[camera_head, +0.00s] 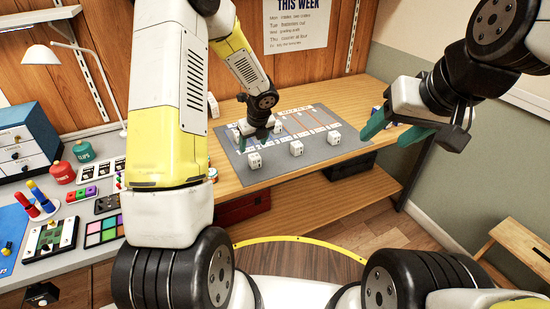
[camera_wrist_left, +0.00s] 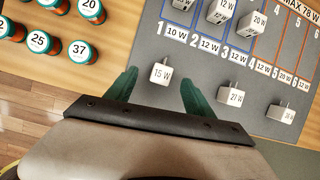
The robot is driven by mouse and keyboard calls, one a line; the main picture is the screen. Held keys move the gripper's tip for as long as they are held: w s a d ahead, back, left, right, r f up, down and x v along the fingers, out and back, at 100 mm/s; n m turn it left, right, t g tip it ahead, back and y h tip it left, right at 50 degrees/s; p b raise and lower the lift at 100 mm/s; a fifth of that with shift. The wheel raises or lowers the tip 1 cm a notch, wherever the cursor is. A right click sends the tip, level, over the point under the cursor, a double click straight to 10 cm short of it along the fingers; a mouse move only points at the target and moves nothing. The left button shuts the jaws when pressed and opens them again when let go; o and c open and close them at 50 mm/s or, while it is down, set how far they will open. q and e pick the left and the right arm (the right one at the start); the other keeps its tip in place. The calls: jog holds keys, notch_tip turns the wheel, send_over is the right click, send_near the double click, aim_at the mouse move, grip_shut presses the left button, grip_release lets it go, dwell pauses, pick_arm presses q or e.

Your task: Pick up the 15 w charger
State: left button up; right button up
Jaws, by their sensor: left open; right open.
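The 15 W charger (camera_wrist_left: 160,74) is a small white block with two prongs on the grey mat (camera_wrist_left: 140,50). In the left wrist view it sits between the two green fingers of my left gripper (camera_wrist_left: 156,84), which is open, with a gap on each side. In the head view the leftmost front block (camera_head: 254,160) looks like this charger; its label is too small to read. My left gripper (camera_head: 257,130) hangs over the mat there, fingers pointing down. My right gripper (camera_head: 396,128) is open and empty, in the air to the right.
Chargers marked 27 W (camera_wrist_left: 231,95) and 28 W (camera_wrist_left: 282,113) sit to the right in the same row. Numbered cylinders (camera_wrist_left: 80,51) stand left of the mat.

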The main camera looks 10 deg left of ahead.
aim_at(255, 157)
pick_arm(q)
jog(key=shift+d+f+m, duration=0.35)
jog(key=shift+f, duration=0.25)
jog(key=shift+d+f+m, duration=0.3)
jog(key=shift+f+m, duration=0.05)
jog(key=shift+f, duration=0.2)
jog(key=x, duration=0.7)
jog(key=shift+s+a+f, duration=0.1)
jog(key=shift+f, duration=0.1)
grip_shut()
